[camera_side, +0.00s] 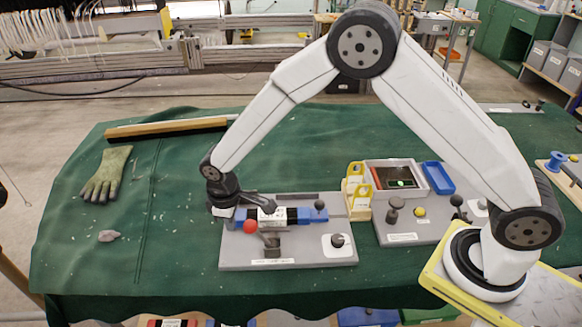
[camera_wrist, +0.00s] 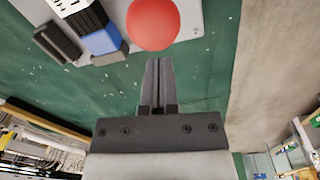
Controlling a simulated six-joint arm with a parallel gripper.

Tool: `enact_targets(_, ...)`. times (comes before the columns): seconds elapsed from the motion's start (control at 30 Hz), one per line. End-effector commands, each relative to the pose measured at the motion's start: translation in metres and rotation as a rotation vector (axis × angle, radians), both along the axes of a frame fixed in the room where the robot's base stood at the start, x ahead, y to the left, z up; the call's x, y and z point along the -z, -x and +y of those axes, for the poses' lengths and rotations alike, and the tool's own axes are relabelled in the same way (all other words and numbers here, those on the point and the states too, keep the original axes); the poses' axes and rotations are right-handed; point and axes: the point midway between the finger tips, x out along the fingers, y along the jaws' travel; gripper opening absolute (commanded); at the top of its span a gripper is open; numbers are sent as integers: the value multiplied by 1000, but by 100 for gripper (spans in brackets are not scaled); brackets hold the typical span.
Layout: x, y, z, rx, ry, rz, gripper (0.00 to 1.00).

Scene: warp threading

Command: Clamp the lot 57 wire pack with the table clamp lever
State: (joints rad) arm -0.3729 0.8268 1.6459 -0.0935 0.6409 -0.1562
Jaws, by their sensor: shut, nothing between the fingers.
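The lot 57 wire pack (camera_side: 268,217), which I take to be the blue block with a white label, lies on a grey fixture board (camera_side: 232,256). Its blue end also shows in the wrist view (camera_wrist: 100,40). The red ball (camera_side: 250,227) appears to be the clamp lever's knob; it is large at the top of the wrist view (camera_wrist: 152,24). A dark clamp post (camera_side: 271,244) stands in front of the pack. My gripper (camera_wrist: 158,62) is shut and empty, its fingertips pointing at the red knob with a small apparent gap. In the side view it is at the board's left end (camera_side: 217,209).
A second grey board with dark knobs (camera_side: 402,238), a tray (camera_side: 420,182), a blue bin (camera_side: 439,177) and yellow-and-white holders (camera_side: 357,187) stand right. A glove (camera_side: 106,174), a grey lump (camera_side: 108,236) and a long brush (camera_side: 165,129) lie left. Green cloth between is clear.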

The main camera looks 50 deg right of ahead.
Motion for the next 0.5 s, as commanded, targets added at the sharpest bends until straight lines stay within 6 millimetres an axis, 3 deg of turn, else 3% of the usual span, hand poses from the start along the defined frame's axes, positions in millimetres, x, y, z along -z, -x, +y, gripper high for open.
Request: enact_targets(0.5,-5,12,-8,0,-1,-1,0)
